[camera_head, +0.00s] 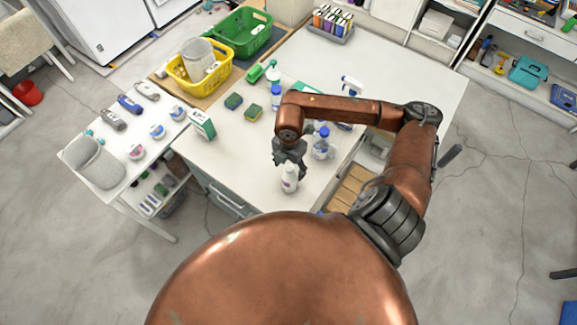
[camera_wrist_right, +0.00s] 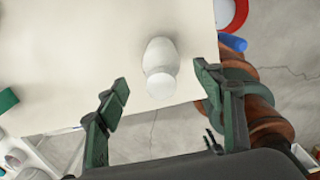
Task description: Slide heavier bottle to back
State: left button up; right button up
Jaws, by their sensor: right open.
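A white bottle (camera_head: 289,180) stands near the front edge of the white table, just below my right gripper (camera_head: 290,162) in the head view. In the right wrist view the white bottle (camera_wrist_right: 160,58) shows between the two spread fingers of my right gripper (camera_wrist_right: 161,80), with a gap on each side. The gripper is open and holds nothing. A clear bottle with a blue cap (camera_head: 321,146) stands to the right of the gripper. Which bottle is heavier cannot be seen. My left gripper is not in view.
Farther back on the table are a blue-capped bottle (camera_head: 276,98), sponges (camera_head: 253,112), a green-white box (camera_head: 202,124) and a spray bottle (camera_head: 350,86). A yellow basket (camera_head: 198,65) and a green basket (camera_head: 239,31) stand at the back left. Table surface left of the white bottle is clear.

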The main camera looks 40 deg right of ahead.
aim_at(289, 177)
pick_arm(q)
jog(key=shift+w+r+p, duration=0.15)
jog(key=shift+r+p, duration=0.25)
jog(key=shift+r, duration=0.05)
pick_arm(e)
jog(key=shift+s+f, duration=0.1)
jog(key=shift+f, duration=3.5)
jog(key=shift+c, duration=0.3)
